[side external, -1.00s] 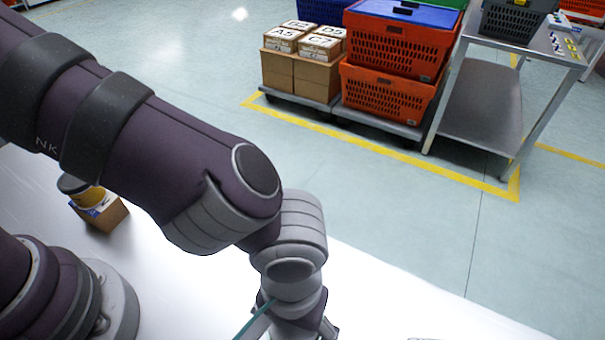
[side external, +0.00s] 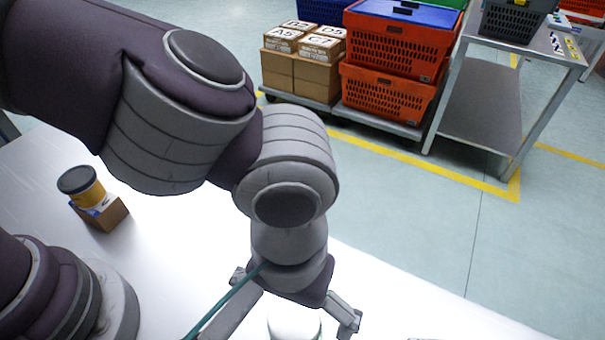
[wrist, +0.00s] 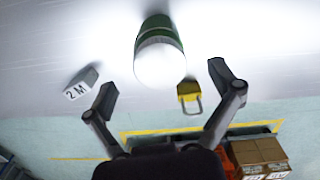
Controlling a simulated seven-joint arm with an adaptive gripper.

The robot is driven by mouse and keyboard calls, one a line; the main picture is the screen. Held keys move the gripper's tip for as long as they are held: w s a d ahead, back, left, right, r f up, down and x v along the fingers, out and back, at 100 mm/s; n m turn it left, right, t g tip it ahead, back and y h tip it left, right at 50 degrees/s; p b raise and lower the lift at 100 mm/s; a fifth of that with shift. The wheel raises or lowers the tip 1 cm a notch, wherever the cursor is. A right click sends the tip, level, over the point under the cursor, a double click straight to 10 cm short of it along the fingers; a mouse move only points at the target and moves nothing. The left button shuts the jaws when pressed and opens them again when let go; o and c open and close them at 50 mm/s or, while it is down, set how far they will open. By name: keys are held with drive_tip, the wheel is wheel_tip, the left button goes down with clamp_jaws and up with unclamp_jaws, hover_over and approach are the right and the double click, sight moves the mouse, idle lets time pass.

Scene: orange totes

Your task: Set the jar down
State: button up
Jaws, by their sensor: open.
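A green jar with a white lid (wrist: 160,58) stands on the white table in the wrist view, its lid facing the camera. Its lid (side external: 294,325) also shows at the bottom edge of the side view, below my gripper, with the rest cut off. My gripper (wrist: 163,87) is open, its two fingers spread wide on either side and apart from the jar. In the side view my gripper (side external: 285,320) points down above the lid, its fingers partly out of frame.
A yellow padlock (wrist: 190,92) and a grey block marked 2M (wrist: 80,84) lie near the jar. A yellow jar with a dark lid (side external: 83,188) sits on a small cardboard box (side external: 104,216) at the left. Orange totes (side external: 390,95) and cartons stand beyond the table.

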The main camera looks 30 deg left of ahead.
wheel_tip(320, 180, up, 6)
drive_tip(key=shift+r, duration=0.25)
drive_tip(key=w+a+r+t, duration=0.2)
drive_tip(key=w+a+r, duration=0.1)
drive_tip(key=a, duration=0.5)
drive_tip(key=w+a+r+t, duration=0.1)
drive_tip(key=w+a+r, duration=0.2)
drive_tip(key=a, duration=0.4)
drive_tip(key=s+a+f+m+t, duration=0.1)
drive_tip(key=s+a+t, duration=0.1)
drive_tip(key=a, duration=0.8)
drive_tip(key=shift+s+m+t, duration=0.3)
drive_tip(key=shift+s+m, duration=0.1)
drive_tip(key=shift+s, duration=0.5)
